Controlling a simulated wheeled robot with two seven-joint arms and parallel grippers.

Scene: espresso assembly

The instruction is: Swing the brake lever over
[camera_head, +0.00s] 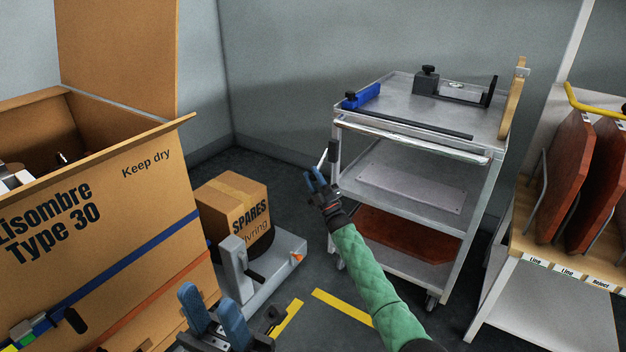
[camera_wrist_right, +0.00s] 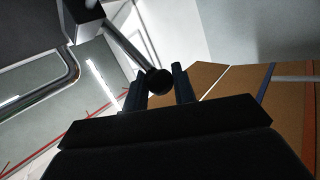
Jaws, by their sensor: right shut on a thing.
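The brake lever is a thin metal rod (camera_head: 322,159) at the front left corner of the steel trolley (camera_head: 410,155), beside a dark block (camera_head: 333,150). In the right wrist view the rod slants down from a dark block (camera_wrist_right: 84,18) to a round black knob (camera_wrist_right: 158,82). My right gripper (camera_head: 316,179) is shut on the knob, with one blue finger on each side; it also shows in the right wrist view (camera_wrist_right: 160,82). My left gripper (camera_head: 208,302) is low in the head view, far from the lever, its blue fingers apart and empty.
A large open carton (camera_head: 150,215) stands at the left. A SPARES box (camera_head: 232,205) sits on a grey platform (camera_head: 285,262) beside it. A rack with reddish panels (camera_head: 568,180) stands at the right. Tools and fixtures lie on the trolley top. Yellow tape (camera_head: 342,306) marks the floor.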

